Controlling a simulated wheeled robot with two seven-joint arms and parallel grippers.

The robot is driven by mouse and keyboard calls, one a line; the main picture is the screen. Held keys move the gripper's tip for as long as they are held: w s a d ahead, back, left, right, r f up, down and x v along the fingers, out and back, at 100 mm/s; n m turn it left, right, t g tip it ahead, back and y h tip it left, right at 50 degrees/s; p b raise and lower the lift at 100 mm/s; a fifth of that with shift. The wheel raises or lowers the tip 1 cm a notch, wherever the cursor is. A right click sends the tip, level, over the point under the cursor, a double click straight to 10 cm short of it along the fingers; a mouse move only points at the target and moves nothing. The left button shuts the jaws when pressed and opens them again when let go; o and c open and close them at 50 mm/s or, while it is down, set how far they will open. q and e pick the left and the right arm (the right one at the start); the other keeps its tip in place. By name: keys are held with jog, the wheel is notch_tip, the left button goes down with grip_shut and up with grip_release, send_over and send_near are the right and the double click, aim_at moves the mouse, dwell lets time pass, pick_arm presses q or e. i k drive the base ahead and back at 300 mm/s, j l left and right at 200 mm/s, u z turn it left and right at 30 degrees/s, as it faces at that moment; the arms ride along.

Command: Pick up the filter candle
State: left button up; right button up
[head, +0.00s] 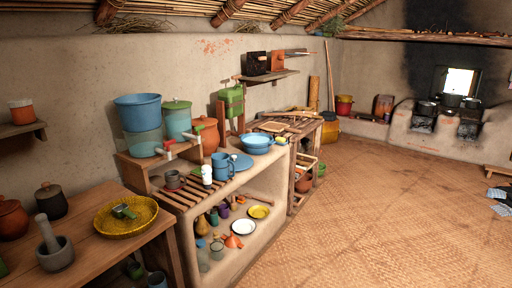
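A small white upright cylinder (207,174), which looks like the filter candle, stands on the slatted wooden rack (184,197) at the front of the mud counter. A blue mug (222,167) stands close to its right, and a brown mug (174,180) stands to its left. Neither of my grippers shows in the head view.
Behind the cylinder are a blue tub on a clear vessel (140,125), a teal lidded container (177,120) and a clay pot (206,135). A wooden table (90,245) with a mortar (55,252) and yellow basket (127,215) stands at left. The woven floor (370,220) at right is mostly clear.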

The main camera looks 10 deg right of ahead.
aim_at(206, 172)
jog(key=i+j+z, duration=0.4)
jog(key=i+j, duration=0.2)
jog(key=i, duration=0.15)
jog(key=i+j+z, duration=0.4)
jog(key=i+j, duration=0.25)
jog(key=j, duration=0.15)
